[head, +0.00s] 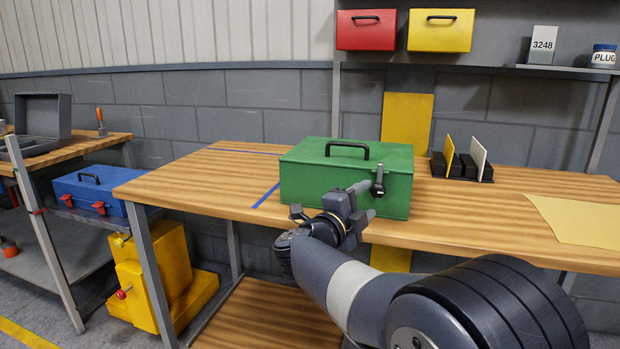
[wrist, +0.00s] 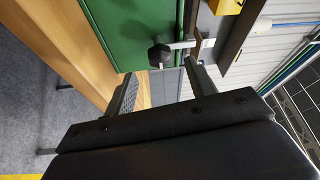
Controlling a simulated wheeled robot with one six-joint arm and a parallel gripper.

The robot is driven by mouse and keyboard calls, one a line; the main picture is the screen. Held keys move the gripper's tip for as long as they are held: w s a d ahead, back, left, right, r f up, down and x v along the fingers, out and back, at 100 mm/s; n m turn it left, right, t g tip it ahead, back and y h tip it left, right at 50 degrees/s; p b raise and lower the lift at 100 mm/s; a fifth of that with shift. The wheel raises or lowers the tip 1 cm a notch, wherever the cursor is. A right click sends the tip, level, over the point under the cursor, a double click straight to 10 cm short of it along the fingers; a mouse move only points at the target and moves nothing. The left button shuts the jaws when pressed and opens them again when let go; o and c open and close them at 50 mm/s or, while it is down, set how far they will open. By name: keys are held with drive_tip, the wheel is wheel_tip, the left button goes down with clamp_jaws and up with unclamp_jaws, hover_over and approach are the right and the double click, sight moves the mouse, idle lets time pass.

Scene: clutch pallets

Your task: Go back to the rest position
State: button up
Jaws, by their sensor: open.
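My arm reaches in from the lower right in the head view. My gripper (head: 365,200) is in front of the green case (head: 300,178), near its right front side. In the wrist view the gripper (wrist: 160,85) is open, with its two fingers apart and nothing held between them. The green case also shows in the wrist view (wrist: 130,35), with a dark-knobbed latch (wrist: 160,54) just beyond the fingertips. In the head view this latch (head: 378,182) stands on the case's front. Whether a finger touches it, I cannot tell. The case's lid looks closed, with a black handle on top.
The case stands on a wooden workbench (head: 480,215). A black holder (head: 462,168) with cards and a yellow sheet (head: 580,222) lie to the right. A blue toolbox (head: 95,190) sits at the left. The bench's left part is clear.

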sight(376, 192)
drive_tip(key=x, duration=0.4)
drive_tip(key=shift+w+d, duration=0.2)
drive_tip(key=shift+a+b, duration=0.1)
drive_tip(key=shift+b, duration=0.25)
drive_tip(key=shift+s, duration=0.1)
